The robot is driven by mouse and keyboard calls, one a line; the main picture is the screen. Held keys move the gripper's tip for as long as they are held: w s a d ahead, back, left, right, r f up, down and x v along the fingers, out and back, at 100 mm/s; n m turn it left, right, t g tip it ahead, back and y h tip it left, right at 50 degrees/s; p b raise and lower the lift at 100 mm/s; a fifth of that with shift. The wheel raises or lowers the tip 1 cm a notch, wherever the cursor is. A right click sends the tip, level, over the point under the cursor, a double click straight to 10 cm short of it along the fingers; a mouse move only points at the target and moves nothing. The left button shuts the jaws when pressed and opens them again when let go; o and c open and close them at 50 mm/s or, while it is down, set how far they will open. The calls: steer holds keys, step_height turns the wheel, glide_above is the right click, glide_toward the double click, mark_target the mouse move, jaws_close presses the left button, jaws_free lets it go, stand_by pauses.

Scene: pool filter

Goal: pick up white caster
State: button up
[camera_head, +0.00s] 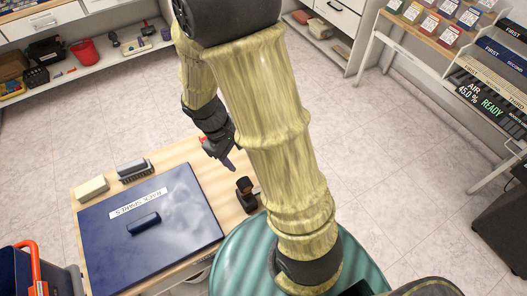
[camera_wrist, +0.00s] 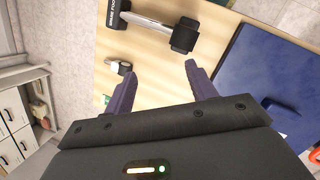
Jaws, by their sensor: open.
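In the wrist view, a small white and dark object (camera_wrist: 120,67) lies on the wooden table, just beyond the left fingertip; it may be the white caster, but it is too small to be sure. No clear caster shows in the head view, where my arm covers part of the table. My gripper (camera_wrist: 160,69) is open, with two purple fingers apart and nothing visible between them. It also shows in the head view (camera_head: 228,164), over the far right part of the table.
A dark blue lid (camera_head: 175,247) with a label covers much of the wooden table (camera_head: 215,181). A pale block (camera_head: 92,188) and a grey brush-like item (camera_head: 134,171) stand behind it. A black-ended metal tool (camera_wrist: 152,24) lies near my gripper. A blue bin (camera_head: 22,272) stands left.

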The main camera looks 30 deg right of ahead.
steer(key=w+f+n+h, duration=0.3)
steer(key=f+n, duration=0.1)
steer(key=w+a+f+n+t+h+b, duration=0.1)
steer(key=w+f+n+h, duration=0.2)
steer(key=f+n+h, duration=0.1)
steer(key=w+f+n+t+h+b, duration=0.1)
steer(key=w+f+n+h, duration=0.2)
steer(key=f+n, duration=0.1)
steer(key=shift+w+a+f+h, duration=0.15)
steer(key=shift+w+f+h, duration=0.2)
steer(key=shift+f, duration=0.2)
steer(key=p+x, duration=0.2)
steer(key=x, duration=0.9)
steer(key=shift+s+d+f+p, duration=0.1)
steer(key=shift+d+f+p, duration=0.05)
steer(key=shift+d+p, duration=0.25)
steer(key=shift+d+f, duration=0.15)
steer(key=shift+f, duration=0.05)
steer(key=shift+d, duration=0.1)
